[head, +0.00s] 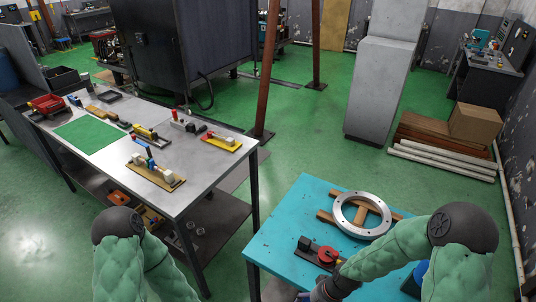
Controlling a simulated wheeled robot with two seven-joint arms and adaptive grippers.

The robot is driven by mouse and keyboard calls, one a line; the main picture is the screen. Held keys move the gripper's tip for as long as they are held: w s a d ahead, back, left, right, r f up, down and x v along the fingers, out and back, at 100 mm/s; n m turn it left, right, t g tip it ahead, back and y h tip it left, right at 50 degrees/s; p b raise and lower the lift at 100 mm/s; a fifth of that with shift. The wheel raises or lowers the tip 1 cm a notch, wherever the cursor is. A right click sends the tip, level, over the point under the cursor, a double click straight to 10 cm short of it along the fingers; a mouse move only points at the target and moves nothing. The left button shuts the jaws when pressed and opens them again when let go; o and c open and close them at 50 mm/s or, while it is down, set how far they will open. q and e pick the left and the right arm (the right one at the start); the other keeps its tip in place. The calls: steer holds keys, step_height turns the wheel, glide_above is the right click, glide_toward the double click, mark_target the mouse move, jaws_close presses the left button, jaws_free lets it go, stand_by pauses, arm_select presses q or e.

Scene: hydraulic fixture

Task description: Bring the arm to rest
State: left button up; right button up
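My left arm (130,255) shows its green padded links and a dark round joint at the lower left. Its gripper is outside the picture. My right arm (400,250) bends at a dark elbow on the right and reaches down and left over the blue table (275,245). Its dark wrist end, with the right gripper (304,297), meets the bottom edge near the table's front. The fingers cannot be made out. On the blue table lie a metal ring (341,222) on wooden blocks and a small fixture with a red round part (327,254), close to my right forearm.
A grey metal table (205,180) at the left holds several clamp fixtures (155,175) and a green mat (90,148). A grey cabinet (375,90) stands behind the blue table. Pipes and a cardboard box (475,122) lie at the right. Green floor is clear between the tables.

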steer(key=s+a+f+n, duration=0.2)
steer(key=s+f, duration=0.7)
steer(key=f, duration=0.1)
step_height(320, 180, down, 9)
steer(key=w+a+n+b, duration=0.1)
steer(key=a+b, duration=0.1)
steer(key=b, duration=0.8)
steer(key=shift+t, duration=0.4)
steer(key=shift+r, duration=0.1)
